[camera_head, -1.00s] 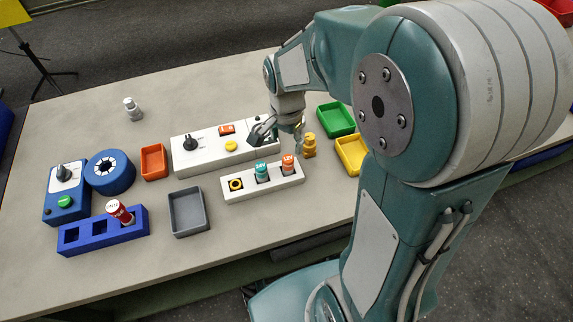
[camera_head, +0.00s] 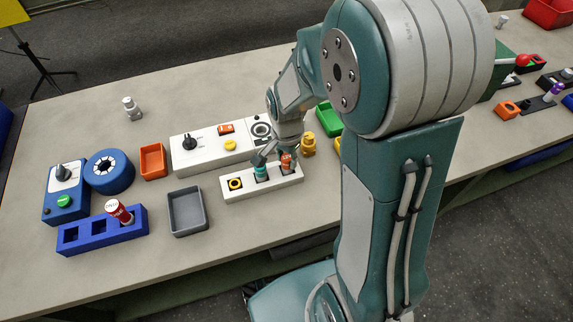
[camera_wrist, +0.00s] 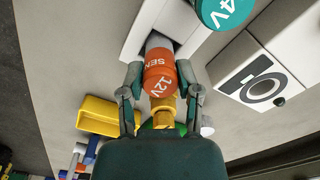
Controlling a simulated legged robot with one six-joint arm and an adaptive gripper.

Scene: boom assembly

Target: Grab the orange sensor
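The orange sensor (camera_head: 287,164), a short cylinder with white "SEN 12V" lettering, stands in the right slot of a white holder (camera_head: 236,196). In the wrist view the orange sensor (camera_wrist: 158,80) lies between the two fingers of my gripper (camera_wrist: 160,72), which stand one on each side of it. The fingers look open, with narrow gaps; contact is not clear. In the head view my gripper (camera_head: 276,155) is over the right part of the holder and partly hides the sensors.
A teal sensor (camera_head: 261,172) sits close beside in the middle slot, labelled "4V" in the wrist view (camera_wrist: 222,8). A yellow piece (camera_head: 308,144) stands just right of the holder. A white panel (camera_head: 210,152) lies behind; a grey tray (camera_head: 187,227) is left.

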